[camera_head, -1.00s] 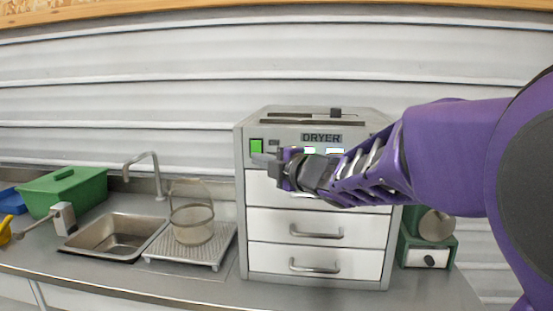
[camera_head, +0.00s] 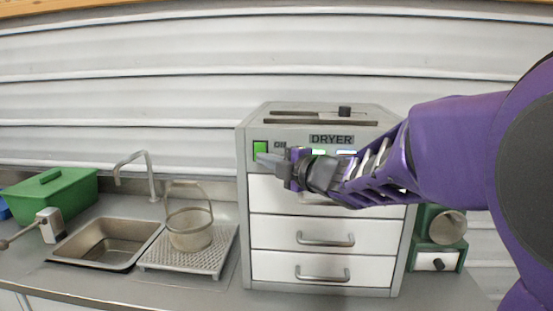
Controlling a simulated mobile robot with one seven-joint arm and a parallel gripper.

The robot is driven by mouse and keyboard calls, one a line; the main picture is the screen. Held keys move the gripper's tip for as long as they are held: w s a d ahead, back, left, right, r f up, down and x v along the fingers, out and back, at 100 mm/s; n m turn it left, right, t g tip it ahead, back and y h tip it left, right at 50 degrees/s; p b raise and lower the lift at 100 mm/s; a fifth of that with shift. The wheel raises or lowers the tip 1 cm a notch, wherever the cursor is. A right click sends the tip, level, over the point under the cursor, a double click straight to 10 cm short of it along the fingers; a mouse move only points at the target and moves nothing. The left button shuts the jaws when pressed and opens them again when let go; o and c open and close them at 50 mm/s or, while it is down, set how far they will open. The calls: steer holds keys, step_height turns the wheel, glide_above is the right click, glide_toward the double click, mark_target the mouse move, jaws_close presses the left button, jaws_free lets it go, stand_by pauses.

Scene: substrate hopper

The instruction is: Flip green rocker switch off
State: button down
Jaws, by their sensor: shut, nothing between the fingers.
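The green rocker switch (camera_head: 260,147) is on the upper left of the front panel of the grey dryer (camera_head: 330,139), with a small "ON" label beside it. My gripper (camera_head: 259,157) reaches in from the right across the panel. Its fingers are shut with nothing held. My wrist and arm hide part of the panel and the right part of the top drawer.
White drawers (camera_head: 322,234) with handles are below the panel. A slider knob (camera_head: 344,111) is on the dryer's top. To the left are a mesh basket (camera_head: 190,231), a sink (camera_head: 105,243) and a green box (camera_head: 52,192). A green device (camera_head: 437,262) stands on the right.

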steer(key=shift+f, duration=0.1)
steer(key=shift+w+b, duration=0.2)
steer(key=shift+b, duration=0.9)
